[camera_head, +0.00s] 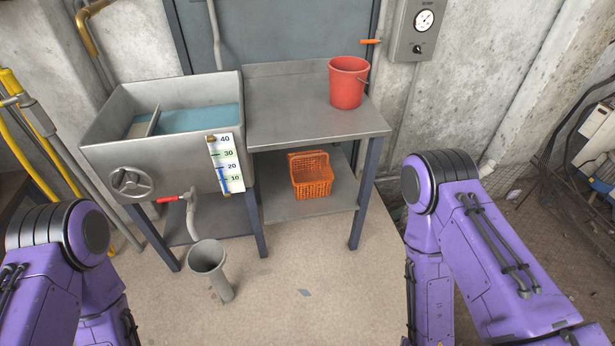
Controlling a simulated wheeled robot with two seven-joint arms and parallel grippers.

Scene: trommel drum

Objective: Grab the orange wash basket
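The orange wash basket (313,181) is a small perforated basket with a handle. It sits upright on the lower shelf (283,207) of the metal bench, under the worktop and right of the sink. Its interior is mostly hidden. My two purple arms come in at the lower left and lower right, both apart from the basket. Neither gripper shows in the head view.
A red bucket (348,83) stands on the metal worktop (285,116) above the basket. Left of it are a water-filled sink (165,150), a level gauge (227,165) and a floor pipe (209,259). Bench legs (366,195) flank the shelf. The floor in front is mostly clear.

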